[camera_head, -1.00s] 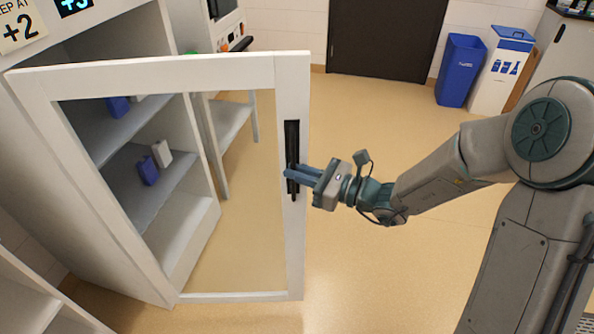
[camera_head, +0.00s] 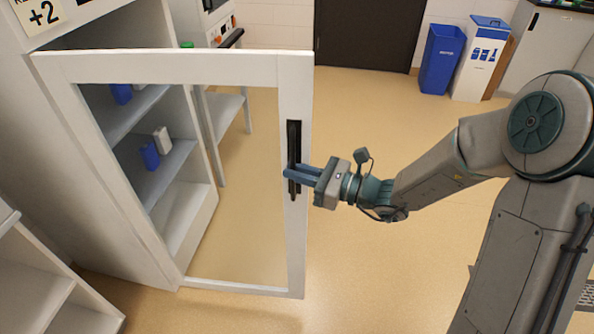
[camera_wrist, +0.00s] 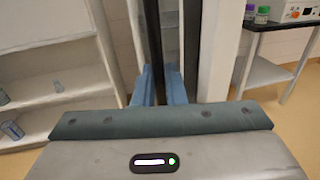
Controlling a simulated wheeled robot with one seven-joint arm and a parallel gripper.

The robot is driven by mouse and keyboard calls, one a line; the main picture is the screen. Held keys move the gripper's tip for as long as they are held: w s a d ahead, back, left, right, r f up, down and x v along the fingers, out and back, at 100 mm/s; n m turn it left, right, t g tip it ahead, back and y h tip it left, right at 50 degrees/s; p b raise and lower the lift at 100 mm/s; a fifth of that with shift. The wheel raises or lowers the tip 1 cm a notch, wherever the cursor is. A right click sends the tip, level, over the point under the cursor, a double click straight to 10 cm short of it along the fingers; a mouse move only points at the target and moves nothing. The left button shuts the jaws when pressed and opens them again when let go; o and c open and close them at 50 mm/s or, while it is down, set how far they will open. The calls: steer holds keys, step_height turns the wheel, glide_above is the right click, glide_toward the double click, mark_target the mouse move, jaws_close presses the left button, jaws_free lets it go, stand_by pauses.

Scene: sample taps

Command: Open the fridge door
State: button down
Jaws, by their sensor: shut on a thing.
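The fridge (camera_head: 118,210) is a white cabinet at the left in the head view. Its glass door (camera_head: 180,68) has a white frame and stands swung wide open toward me. A black vertical handle (camera_head: 294,138) sits on the door's free edge. My gripper (camera_head: 290,174) is shut on this handle, its blue fingers reaching across it from the right. In the wrist view the fingers (camera_wrist: 162,88) close on the dark handle (camera_wrist: 152,35); the exact contact is partly hidden. Blue and white boxes (camera_head: 150,155) stand on the fridge shelves, seen through the glass.
An open white shelf unit (camera_head: 45,280) stands at the lower left, close to the fridge. A bench (camera_head: 228,103) is behind the door. A blue bin (camera_head: 442,58) and a white bin (camera_head: 482,60) stand at the back right. The tan floor (camera_head: 400,280) around the door is clear.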

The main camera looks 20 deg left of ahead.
steer(key=shift+a+r, duration=0.1)
steer(key=shift+a, duration=0.05)
steer(key=c, duration=1.5)
jaws_free()
steer(key=shift+s+a, duration=0.1)
steer(key=shift+s, duration=0.05)
steer(key=shift+d, duration=0.2)
steer(key=d, duration=1.3)
steer(key=shift+s+d, duration=0.25)
steer(key=shift+s, duration=0.2)
